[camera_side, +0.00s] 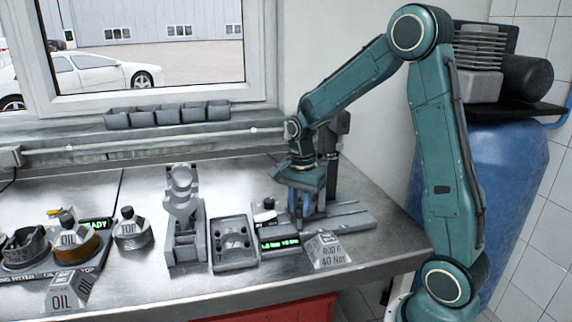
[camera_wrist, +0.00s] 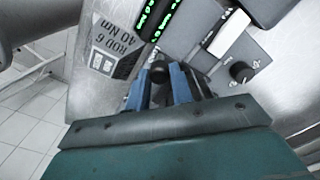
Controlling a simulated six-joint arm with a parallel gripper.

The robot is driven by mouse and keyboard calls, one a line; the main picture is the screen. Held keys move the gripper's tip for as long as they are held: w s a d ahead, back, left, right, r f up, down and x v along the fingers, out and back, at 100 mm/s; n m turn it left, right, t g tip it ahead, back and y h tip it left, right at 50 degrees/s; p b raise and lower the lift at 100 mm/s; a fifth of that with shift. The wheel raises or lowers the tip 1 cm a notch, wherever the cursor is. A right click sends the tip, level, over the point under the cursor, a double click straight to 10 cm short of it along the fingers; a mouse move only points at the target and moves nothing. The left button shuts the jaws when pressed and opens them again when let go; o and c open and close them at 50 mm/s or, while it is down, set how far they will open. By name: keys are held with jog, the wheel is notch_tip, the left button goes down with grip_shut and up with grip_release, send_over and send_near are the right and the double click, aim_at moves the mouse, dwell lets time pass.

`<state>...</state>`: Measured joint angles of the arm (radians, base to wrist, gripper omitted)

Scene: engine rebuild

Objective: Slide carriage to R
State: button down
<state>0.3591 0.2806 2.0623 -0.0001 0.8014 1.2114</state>
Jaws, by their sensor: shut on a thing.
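My gripper (camera_side: 299,212) points down over the grey slide unit (camera_side: 347,221) at the right of the bench. In the wrist view its blue fingers (camera_wrist: 160,82) are shut on a dark round knob (camera_wrist: 158,71), which seems to be the carriage's handle. The carriage body is mostly hidden behind the fingers and wrist. I cannot read any L or R mark on the unit. A green-lit display (camera_side: 280,244) is on the unit's front left, and it also shows in the wrist view (camera_wrist: 157,18).
A block marked "ROD 6 40 Nm" (camera_side: 329,251) stands close in front of the unit. A grey tray (camera_side: 234,243) and a tall grey fixture (camera_side: 184,215) are to the left. A dark upright column (camera_side: 333,140) rises behind my gripper. A small dial (camera_wrist: 241,72) is near the fingers.

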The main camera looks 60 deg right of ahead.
jog(key=shift+s+d+r, duration=0.1)
jog(key=shift+s+d, duration=1.85)
jog(key=shift+d, duration=0.1)
jog(key=c, duration=1.2)
grip_release()
jog(key=shift+r, duration=0.1)
notch_tip(320, 180, up, 14)
jog(key=shift+f, duration=0.2)
jog(key=shift+a, duration=0.15)
jog(key=s+a+n+t, duration=0.5)
jog(key=s+a+n, duration=0.8)
jog(key=a+n, duration=0.4)
jog(key=shift+n+t, duration=0.3)
jog(key=shift+n, duration=0.2)
